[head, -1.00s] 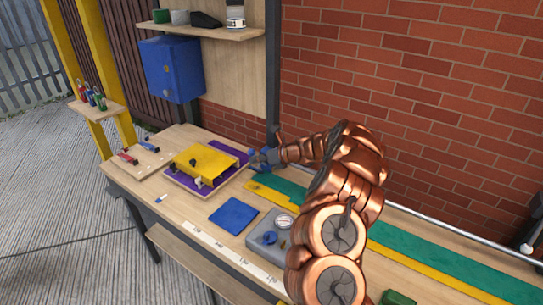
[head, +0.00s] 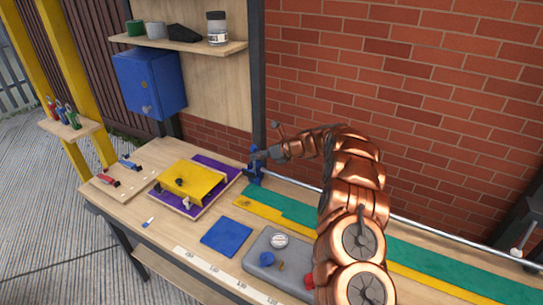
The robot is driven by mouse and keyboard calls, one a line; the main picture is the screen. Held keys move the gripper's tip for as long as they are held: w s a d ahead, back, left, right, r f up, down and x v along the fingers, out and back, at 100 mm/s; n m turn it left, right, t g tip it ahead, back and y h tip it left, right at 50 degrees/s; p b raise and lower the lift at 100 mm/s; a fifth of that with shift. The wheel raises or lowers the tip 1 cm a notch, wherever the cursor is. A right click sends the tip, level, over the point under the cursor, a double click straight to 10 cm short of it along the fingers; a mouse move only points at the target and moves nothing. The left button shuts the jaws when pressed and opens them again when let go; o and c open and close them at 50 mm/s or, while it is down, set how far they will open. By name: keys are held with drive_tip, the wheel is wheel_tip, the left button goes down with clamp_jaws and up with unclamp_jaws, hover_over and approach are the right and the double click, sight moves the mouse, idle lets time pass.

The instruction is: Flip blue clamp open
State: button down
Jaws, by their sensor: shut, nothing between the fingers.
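The blue clamp (head: 130,163) lies on a small wooden board at the far left end of the workbench, beside a red clamp (head: 108,180). It is small, and whether its handle is up or down is hard to tell. My gripper (head: 254,178) is shut and empty, with bluish fingers pointing down. It is above the back of the bench, right of the purple tray and well apart from the blue clamp.
A yellow piece (head: 191,181) sits on a purple tray (head: 221,165) between my gripper and the clamps. A blue cabinet (head: 148,84) and a shelf (head: 180,45) hang above. A blue square (head: 227,237) and a grey box (head: 262,262) lie nearer.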

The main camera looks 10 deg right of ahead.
drive_tip(key=shift+w+d+r, duration=0.3)
drive_tip(key=shift+d, duration=0.05)
drive_tip(key=shift+w+d+r, duration=0.1)
drive_tip(key=shift+d+r, duration=0.05)
drive_tip(key=s+d+r+p, duration=0.1)
drive_tip(key=s+d+p, duration=0.2)
drive_tip(key=d, duration=0.5)
drive_tip(key=shift+s+d+r, duration=0.2)
drive_tip(key=shift+d+r, duration=0.05)
drive_tip(key=shift+r, duration=0.1)
